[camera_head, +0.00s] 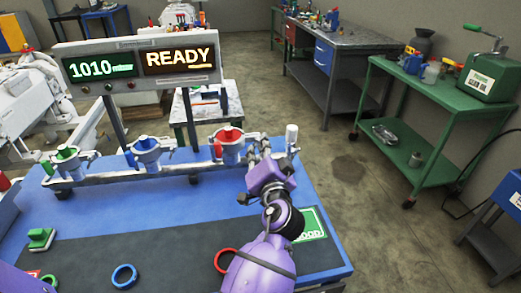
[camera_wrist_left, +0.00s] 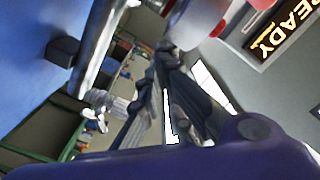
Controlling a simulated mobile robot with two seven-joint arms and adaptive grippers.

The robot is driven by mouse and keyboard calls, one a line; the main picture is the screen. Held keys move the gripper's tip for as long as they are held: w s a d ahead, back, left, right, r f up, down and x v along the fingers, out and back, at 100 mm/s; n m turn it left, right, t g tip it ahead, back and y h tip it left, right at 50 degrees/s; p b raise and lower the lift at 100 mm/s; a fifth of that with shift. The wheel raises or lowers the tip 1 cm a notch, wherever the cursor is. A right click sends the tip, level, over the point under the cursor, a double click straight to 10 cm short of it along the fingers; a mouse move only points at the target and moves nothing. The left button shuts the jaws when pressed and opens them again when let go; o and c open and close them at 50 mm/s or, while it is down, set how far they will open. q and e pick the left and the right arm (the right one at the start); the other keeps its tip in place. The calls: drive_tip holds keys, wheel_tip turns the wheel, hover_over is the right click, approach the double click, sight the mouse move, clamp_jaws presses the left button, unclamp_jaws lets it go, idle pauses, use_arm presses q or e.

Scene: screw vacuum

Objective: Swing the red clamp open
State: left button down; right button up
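The red clamp (camera_head: 217,149) is on the right-hand metal port of a pipe rail on the blue table, around a flange with a red inside (camera_head: 231,135). My left gripper (camera_head: 259,150) is just right of that port, at the rail. In the left wrist view its two dark fingers (camera_wrist_left: 167,55) run together at the tips, so it looks shut. I cannot tell whether it touches the clamp. A small red patch (camera_wrist_left: 220,28) shows beyond the fingers, beside a pale round part. My right gripper is not in view.
Ports with blue (camera_head: 147,145) and green (camera_head: 66,154) parts stand left along the rail. A white-capped post (camera_head: 291,135) stands right of my gripper. A blue ring (camera_head: 125,276), a red ring (camera_head: 224,260) and a green block (camera_head: 41,239) lie in front. A READY display (camera_head: 180,57) stands behind.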

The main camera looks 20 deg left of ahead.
use_arm(q)
drive_tip(key=shift+r, duration=0.1)
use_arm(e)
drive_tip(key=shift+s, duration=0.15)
use_arm(q)
drive_tip(key=shift+s+m+p, duration=0.25)
drive_tip(key=shift+m+p, duration=0.05)
drive_tip(key=shift+p, duration=0.05)
drive_tip(key=shift+s+a+m+t+h+p, duration=0.1)
drive_tip(key=shift+s+m+t+h+p, duration=0.65)
drive_tip(key=shift+s+h+p, duration=0.7)
drive_tip(key=shift+s+a+m+t+h+p, duration=0.1)
drive_tip(key=shift+s+m+t+h+p, duration=0.35)
drive_tip(key=shift+s+m+h+p, duration=0.75)
drive_tip(key=c, duration=2)
unclamp_jaws()
drive_tip(key=shift+s+n, duration=0.25)
drive_tip(key=shift+s, duration=0.05)
drive_tip(key=v, duration=0.7)
drive_tip(key=shift+s, duration=0.25)
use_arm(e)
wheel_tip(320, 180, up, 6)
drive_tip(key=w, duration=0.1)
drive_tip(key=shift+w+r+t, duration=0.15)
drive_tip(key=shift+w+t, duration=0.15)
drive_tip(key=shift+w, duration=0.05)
